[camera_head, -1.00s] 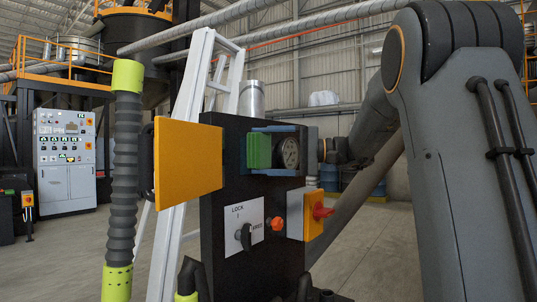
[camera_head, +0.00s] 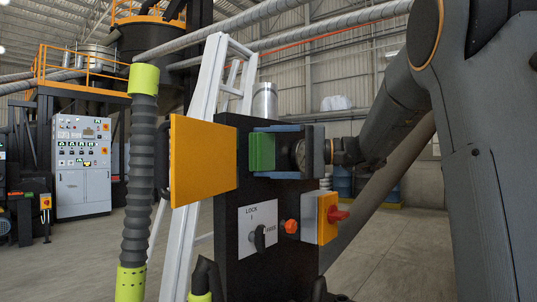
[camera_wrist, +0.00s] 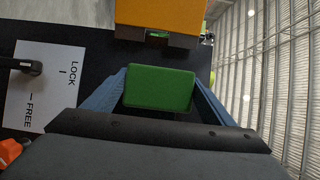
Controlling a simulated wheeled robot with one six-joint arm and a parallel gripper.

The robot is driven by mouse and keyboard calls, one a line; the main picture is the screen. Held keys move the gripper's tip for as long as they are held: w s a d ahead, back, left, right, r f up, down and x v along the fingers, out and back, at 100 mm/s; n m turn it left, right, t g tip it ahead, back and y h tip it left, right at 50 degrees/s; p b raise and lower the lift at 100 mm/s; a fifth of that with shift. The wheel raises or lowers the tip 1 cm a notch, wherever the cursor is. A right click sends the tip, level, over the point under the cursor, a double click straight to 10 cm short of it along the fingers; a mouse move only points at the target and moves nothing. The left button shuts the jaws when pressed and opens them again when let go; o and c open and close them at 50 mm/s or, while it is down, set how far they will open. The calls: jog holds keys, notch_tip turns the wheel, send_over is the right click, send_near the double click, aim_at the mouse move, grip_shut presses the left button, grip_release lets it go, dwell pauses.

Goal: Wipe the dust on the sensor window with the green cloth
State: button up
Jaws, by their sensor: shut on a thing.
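My gripper (camera_head: 266,151) has blue fingers and is shut on the green cloth (camera_head: 262,152), which looks like a block-shaped pad. It is at the upper part of a black panel (camera_head: 228,215). In the wrist view the green cloth (camera_wrist: 158,88) sits between the two blue fingers, in front of the black panel (camera_wrist: 90,50). I cannot tell whether the cloth touches the panel. I cannot make out the sensor window or any dust; the cloth and gripper may cover it.
An orange plate (camera_head: 203,153) stands out left of the cloth. A LOCK/FREE switch (camera_head: 259,237), an orange knob (camera_head: 291,226) and a yellow box with a red handle (camera_head: 327,217) are below the gripper. A ribbed hose (camera_head: 140,180) and white ladder (camera_head: 207,90) stand at left.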

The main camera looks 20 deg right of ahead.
jog(key=s+d, duration=0.3)
jog(key=s, duration=0.2)
jog(key=shift+d, duration=0.3)
dwell(0.4)
jog(key=shift+s+d, duration=0.85)
jog(key=shift+s, duration=0.3)
